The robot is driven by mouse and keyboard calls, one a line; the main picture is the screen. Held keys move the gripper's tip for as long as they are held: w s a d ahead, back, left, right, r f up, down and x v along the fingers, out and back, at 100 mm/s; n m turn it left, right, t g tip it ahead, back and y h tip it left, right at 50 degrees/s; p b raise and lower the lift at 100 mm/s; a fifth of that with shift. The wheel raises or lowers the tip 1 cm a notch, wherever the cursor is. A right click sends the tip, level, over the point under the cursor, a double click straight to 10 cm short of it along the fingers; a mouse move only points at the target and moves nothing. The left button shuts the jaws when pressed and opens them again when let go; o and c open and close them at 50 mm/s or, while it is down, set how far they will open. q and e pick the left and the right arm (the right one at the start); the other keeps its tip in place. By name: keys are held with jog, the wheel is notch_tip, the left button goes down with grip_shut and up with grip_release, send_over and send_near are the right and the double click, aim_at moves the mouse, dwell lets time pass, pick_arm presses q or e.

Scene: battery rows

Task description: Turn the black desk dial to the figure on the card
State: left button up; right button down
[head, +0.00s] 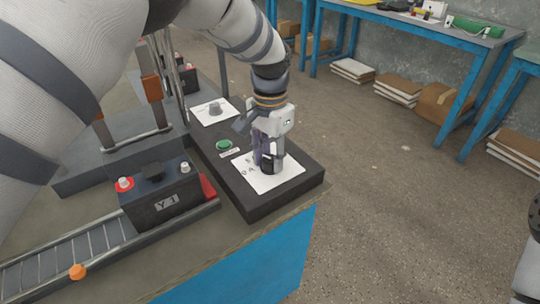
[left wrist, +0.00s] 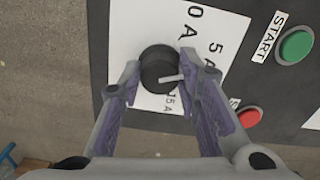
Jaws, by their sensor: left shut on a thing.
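The black desk dial (left wrist: 158,68) sits on a white scale plate (left wrist: 130,22) in the left wrist view. Its pale pointer points right, towards a finger of my gripper. "0 A", "5 A" and a partly covered "15 A" show around it; that finger hides part of the scale. My left gripper (head: 268,163) reaches down over the white scale plate (head: 285,180) in the head view, shut on the dial with one finger on each side. The dial is mostly hidden there. I cannot make out a card with a figure. My right gripper is not in view.
A green START button (head: 224,145) and a red button (left wrist: 249,117) are beside the plate. A grey knob (head: 215,108) sits on another white plate farther back. Blue tables (head: 425,25) stand behind.

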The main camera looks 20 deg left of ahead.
aim_at(270, 158)
pick_arm(q)
jog(key=o, duration=1.1)
jog(key=shift+o, duration=0.2)
notch_tip(270, 158, up, 12)
